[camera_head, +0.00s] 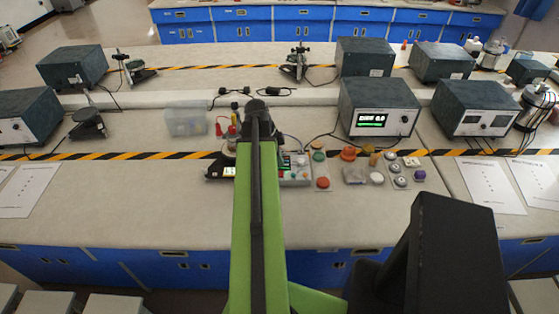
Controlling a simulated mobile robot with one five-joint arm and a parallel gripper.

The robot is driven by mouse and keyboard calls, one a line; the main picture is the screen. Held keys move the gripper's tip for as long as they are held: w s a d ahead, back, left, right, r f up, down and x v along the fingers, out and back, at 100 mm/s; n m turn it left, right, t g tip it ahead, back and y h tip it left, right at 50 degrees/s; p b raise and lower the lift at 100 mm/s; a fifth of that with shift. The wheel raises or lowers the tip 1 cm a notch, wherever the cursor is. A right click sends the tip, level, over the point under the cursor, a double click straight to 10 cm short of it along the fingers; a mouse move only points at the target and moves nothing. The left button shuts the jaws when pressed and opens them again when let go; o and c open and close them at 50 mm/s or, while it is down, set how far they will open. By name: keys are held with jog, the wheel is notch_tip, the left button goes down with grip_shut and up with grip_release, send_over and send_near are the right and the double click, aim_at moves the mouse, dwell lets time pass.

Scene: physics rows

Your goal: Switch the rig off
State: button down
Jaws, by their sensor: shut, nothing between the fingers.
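The rig appears to be a low device (296,172) on the front bench, with a grey panel and small coloured buttons or lamps. My green arm covers its middle; a dark left part with a lit strip (229,171) shows on the other side. Which control is its switch is too small to tell. A dark box with a lit display (372,119) stands behind it to the right. My gripper (256,106) is the black end of my arm, shut and empty, over or just behind the rig. Its fingertips are hard to make out, and contact cannot be told.
Several small round pieces (349,153) and a grey tray (399,171) lie right of the rig. A clear bin (186,121) stands behind left, near cables. Another dark box (478,108) stands further right. The bench front left is mostly clear, with paper sheets (27,188).

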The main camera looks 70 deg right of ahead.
jog(key=d+p+v, duration=0.1)
jog(key=p+v, duration=0.6)
jog(key=v, duration=0.2)
jog(key=shift+w+d+r, duration=0.25)
jog(key=shift+w+r, duration=0.05)
jog(key=w+a+f+n+t+b, duration=0.1)
jog(key=w+a+f+n+t, duration=0.1)
jog(key=w+a+n, duration=2.05)
jog(key=a, duration=0.8)
jog(key=w+a+f+n+y, duration=0.1)
jog(key=w+a+n, duration=0.3)
jog(key=a, duration=0.9)
jog(key=w+a+n+y+b, duration=0.1)
jog(key=w+a+n, duration=0.4)
jog(key=a, duration=0.8)
jog(key=shift+a+f+t, duration=0.2)
jog(key=shift+f+t, duration=0.1)
jog(key=shift+t, duration=0.1)
